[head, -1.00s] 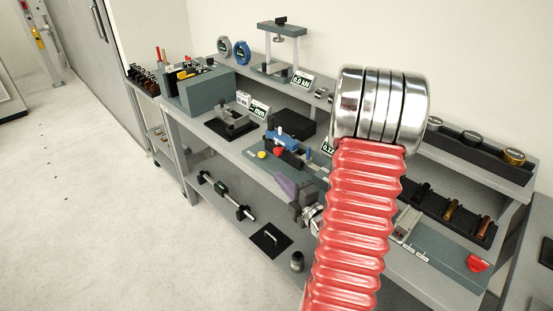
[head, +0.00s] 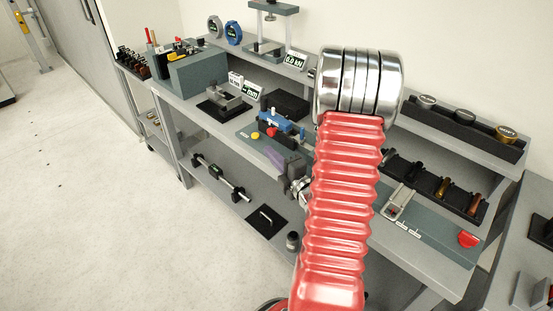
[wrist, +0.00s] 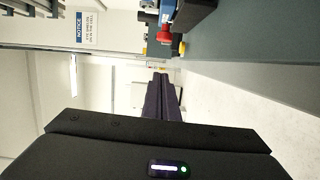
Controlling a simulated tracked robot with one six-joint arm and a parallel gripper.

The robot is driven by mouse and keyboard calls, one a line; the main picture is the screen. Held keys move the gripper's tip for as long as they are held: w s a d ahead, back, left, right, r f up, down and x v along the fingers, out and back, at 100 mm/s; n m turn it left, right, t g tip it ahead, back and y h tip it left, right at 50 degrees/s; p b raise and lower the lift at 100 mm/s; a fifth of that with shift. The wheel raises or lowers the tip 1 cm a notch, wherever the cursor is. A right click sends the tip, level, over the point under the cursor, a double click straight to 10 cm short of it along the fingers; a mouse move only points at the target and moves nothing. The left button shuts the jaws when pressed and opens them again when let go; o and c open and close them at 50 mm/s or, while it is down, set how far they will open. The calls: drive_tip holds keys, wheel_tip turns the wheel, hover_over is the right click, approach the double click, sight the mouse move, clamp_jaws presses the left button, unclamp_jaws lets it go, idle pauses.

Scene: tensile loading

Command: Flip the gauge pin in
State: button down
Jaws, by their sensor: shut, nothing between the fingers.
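A blue fixture (head: 282,122) with a red knob (head: 272,132) and a yellow button (head: 256,136) sits on the bench's middle surface. My gripper (head: 269,151) is just in front of it, its purple fingers shut and empty. My red arm hides part of the gripper's wrist side. In the wrist view the shut fingers (wrist: 160,77) point toward the red knob (wrist: 164,37), with a visible gap in the picture. The blue part (wrist: 168,8) is at the top edge. I cannot make out which part is the gauge pin.
A black block (head: 288,103) stands behind the fixture. A grey vise-like piece (head: 226,101) is to its left. A rack of dark and brass cylinders (head: 440,186) and a red button (head: 468,239) are to the right.

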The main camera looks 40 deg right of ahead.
sight(272, 131)
drive_tip(key=x, duration=0.3)
drive_tip(key=d+x, duration=0.1)
drive_tip(key=x, duration=0.2)
drive_tip(key=shift+s+d, duration=0.1)
drive_tip(key=shift+d, duration=1.35)
